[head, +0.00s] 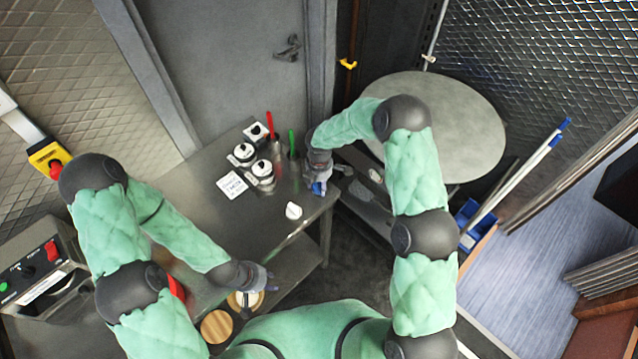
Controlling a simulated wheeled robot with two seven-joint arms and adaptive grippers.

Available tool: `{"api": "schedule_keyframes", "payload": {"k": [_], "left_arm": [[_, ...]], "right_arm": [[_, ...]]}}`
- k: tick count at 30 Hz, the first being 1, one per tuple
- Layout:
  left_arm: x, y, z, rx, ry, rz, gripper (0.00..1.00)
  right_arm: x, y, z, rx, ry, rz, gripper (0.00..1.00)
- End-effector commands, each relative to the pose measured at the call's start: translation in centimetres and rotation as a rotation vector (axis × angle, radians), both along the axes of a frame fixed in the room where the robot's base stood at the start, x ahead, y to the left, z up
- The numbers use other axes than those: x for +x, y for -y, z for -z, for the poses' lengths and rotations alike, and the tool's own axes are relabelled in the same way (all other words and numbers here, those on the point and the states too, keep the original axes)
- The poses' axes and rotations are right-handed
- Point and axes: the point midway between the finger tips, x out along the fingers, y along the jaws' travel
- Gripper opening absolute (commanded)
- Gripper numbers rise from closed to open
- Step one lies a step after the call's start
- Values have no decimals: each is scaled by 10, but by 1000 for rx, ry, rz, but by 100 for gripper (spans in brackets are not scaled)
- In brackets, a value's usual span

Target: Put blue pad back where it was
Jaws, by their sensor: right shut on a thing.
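The blue pad (318,188) shows as a small blue patch at the right end of the steel table (195,200). My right gripper (320,180) is shut on it, near the table's right edge. Most of the pad is hidden by the gripper, and I cannot tell whether it touches the table. My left gripper (268,283) is low in the view, over the table's front edge, beside a round pale-topped item (245,299). Its fingers are too small and dark to tell whether they are open.
White-lidded containers (262,170), a printed card (232,185), and cups with a red (270,124) and a green handle (292,140) stand near my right gripper. A white knob-like item (293,210) lies near the front edge. A round grey table (455,125) stands right. The table's middle is clear.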

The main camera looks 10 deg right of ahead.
Motion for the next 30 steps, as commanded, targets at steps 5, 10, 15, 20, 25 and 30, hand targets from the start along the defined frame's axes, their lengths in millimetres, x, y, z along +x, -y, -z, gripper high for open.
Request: {"api": "schedule_keyframes", "payload": {"k": [5,10,15,20,25,30], "left_arm": [[0,0,2,0,0,0,36],[0,0,2,0,0,0,36],[0,0,2,0,0,0,36],[0,0,-1,0,0,0,36],[0,0,0,0,0,0,36],[0,0,1,0,0,0,36]], "right_arm": [[0,0,3,0,0,0,72],[0,0,2,0,0,0,73],[0,0,2,0,0,0,73],[1,0,-7,0,2,0,73],[1,0,-36,0,4,0,73],[1,0,-71,0,4,0,73]]}}
